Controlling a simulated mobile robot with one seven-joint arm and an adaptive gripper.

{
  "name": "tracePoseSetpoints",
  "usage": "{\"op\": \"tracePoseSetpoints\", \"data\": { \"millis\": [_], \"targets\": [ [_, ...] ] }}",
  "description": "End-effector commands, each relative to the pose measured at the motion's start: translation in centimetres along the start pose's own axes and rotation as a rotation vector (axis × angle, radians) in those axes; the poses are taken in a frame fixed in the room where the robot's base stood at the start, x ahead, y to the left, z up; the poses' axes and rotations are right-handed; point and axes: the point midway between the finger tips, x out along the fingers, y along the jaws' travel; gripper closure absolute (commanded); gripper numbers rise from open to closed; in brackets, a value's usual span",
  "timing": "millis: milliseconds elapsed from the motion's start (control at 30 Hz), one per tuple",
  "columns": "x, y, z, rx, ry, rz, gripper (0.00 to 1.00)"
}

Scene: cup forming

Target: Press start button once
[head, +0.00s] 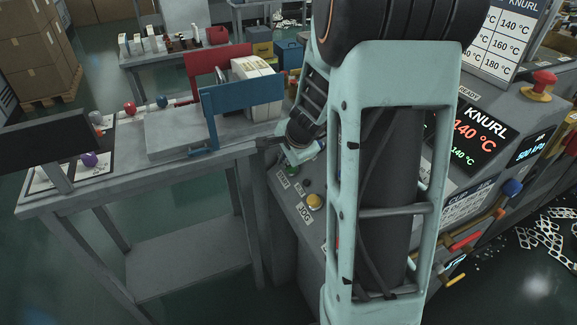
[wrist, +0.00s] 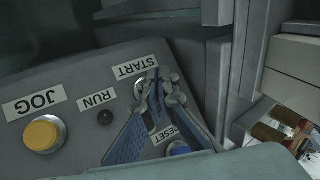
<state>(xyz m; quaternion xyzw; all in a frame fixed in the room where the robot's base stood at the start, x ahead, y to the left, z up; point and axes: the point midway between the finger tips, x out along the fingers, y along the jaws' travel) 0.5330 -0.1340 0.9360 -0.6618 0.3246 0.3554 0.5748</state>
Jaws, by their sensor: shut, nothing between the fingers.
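The START label (wrist: 135,67) is on the grey control panel (wrist: 70,75) in the wrist view. A metal-rimmed button (wrist: 139,90) shows just below that label, partly hidden by my fingers. My gripper (wrist: 159,76) has its blue fingers together at the tips, empty, over or beside this button. I cannot tell whether the tips touch it. In the head view my gripper (head: 300,157) is low over the panel's far end, and a bit of green (head: 293,170) shows under it.
A black RUN knob (wrist: 105,117), a yellow JOG button (wrist: 42,134) and a blue RESET button (wrist: 179,149) sit close by on the panel. A table (head: 130,190) with a blue-framed fixture (head: 240,95) stands left of the panel. The machine display (head: 470,135) reads 140 °C.

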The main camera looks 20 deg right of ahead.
Motion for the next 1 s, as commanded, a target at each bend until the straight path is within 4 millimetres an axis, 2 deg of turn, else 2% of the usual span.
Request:
{"op": "tracePoseSetpoints", "data": {
  "millis": [1000],
  "targets": [
    [0.73, 0.55, -0.57, 0.0, 0.001, 0.0, 1.0]
  ]
}}
